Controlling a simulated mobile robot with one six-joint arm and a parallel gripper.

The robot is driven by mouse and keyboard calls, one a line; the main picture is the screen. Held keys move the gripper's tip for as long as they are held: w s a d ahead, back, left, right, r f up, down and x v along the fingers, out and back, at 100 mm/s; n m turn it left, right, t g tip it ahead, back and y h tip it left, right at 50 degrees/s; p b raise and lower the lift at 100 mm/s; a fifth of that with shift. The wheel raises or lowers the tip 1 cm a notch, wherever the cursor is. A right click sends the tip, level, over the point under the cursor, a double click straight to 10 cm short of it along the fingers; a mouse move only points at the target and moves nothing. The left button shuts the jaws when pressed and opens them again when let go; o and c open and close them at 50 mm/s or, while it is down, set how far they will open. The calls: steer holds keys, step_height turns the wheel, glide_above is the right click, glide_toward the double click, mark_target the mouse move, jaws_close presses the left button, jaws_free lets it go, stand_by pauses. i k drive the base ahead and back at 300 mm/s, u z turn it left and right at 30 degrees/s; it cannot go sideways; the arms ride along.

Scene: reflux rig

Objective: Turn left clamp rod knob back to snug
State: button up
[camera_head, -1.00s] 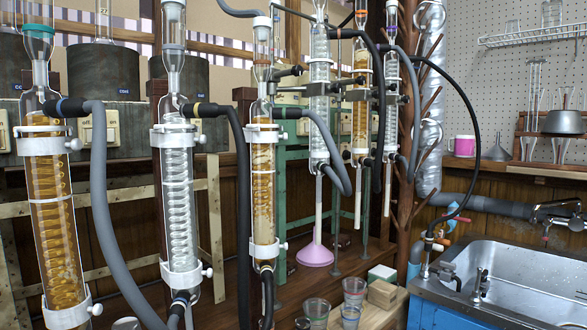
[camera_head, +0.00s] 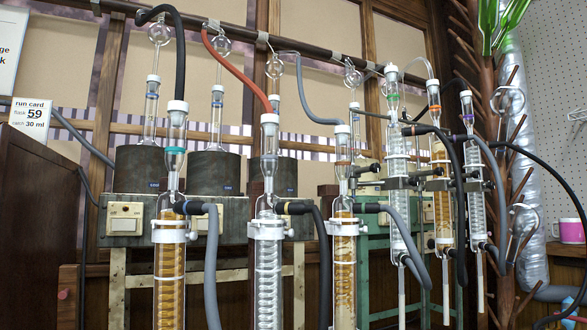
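Several glass condensers stand in a row. The leftmost condenser (camera_head: 168,285) holds amber liquid, and its white collar clamp (camera_head: 168,234) has a small pale knob (camera_head: 193,236) on its right. The second condenser (camera_head: 267,285) is clear, with a similar white clamp (camera_head: 266,229). The third condenser (camera_head: 343,285) is amber, also with a white clamp (camera_head: 343,222). Further right, dark rod clamps (camera_head: 402,183) hold smaller condensers. I cannot tell which knob is the left clamp rod knob, nor how tight any knob is. My gripper is not in view.
Grey hoses (camera_head: 211,265) and black hoses (camera_head: 322,265) hang between the condensers. A run card (camera_head: 29,118) sits on the dark cabinet (camera_head: 38,225) at left. Heating mantles (camera_head: 215,170) with flasks stand behind. A brown branched rack (camera_head: 492,150) and pink mug (camera_head: 571,230) are at right.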

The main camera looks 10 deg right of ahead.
mark_target(375, 168)
steer(key=u, duration=0.2)
steer(key=k, duration=1.2)
steer(key=z, duration=0.8)
steer(key=i, duration=1)
steer(key=z, duration=0.1)
